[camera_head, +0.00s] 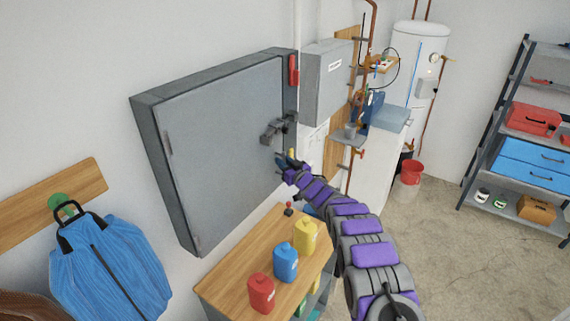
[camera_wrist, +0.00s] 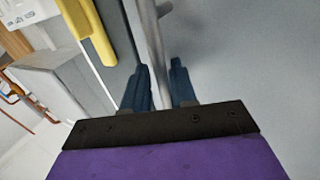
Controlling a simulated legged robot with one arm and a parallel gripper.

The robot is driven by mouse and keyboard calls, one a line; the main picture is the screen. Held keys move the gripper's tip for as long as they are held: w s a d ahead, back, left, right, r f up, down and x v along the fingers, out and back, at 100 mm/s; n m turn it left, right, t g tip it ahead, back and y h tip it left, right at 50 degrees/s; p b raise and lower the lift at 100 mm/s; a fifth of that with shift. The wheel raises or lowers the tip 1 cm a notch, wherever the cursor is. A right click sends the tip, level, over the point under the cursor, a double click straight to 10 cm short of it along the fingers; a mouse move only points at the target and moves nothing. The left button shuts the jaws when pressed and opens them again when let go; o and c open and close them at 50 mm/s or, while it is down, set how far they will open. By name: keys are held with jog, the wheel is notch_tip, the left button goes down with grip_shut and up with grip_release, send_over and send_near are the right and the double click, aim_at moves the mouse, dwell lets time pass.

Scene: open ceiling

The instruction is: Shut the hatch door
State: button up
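The hatch door (camera_head: 220,140) is a large light grey panel in a dark grey wall-mounted frame (camera_head: 170,185). It lies in or close to the frame; I cannot tell whether it is fully flush. A grey latch-like fitting (camera_head: 277,128) sits near its right edge. My gripper (camera_head: 284,160) is at the door's lower right edge, below that fitting. In the wrist view, the two blue fingers (camera_wrist: 160,85) are apart, with a grey bar or edge (camera_wrist: 155,45) running between them. Contact with it is unclear. The pale door face (camera_wrist: 250,60) fills the right side.
A red lever (camera_head: 293,69) and a yellow one (camera_wrist: 92,28) are on the frame's right side. A wooden-topped bench (camera_head: 235,270) with red, blue and yellow bottles stands below. A grey box (camera_head: 328,85) is on the wall to the right. Open floor (camera_head: 450,260) lies at right.

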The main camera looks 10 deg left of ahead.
jog(key=shift+s+a+f, duration=0.1)
jog(key=shift+s+a, duration=0.05)
jog(key=shift+a, duration=0.05)
jog(key=shift+s+d+f, duration=0.1)
jog(key=shift+s, duration=0.05)
jog(key=b+v, duration=0.1)
jog(key=v, duration=1.6)
jog(key=shift+d, duration=0.25)
jog(key=shift+w, duration=0.2)
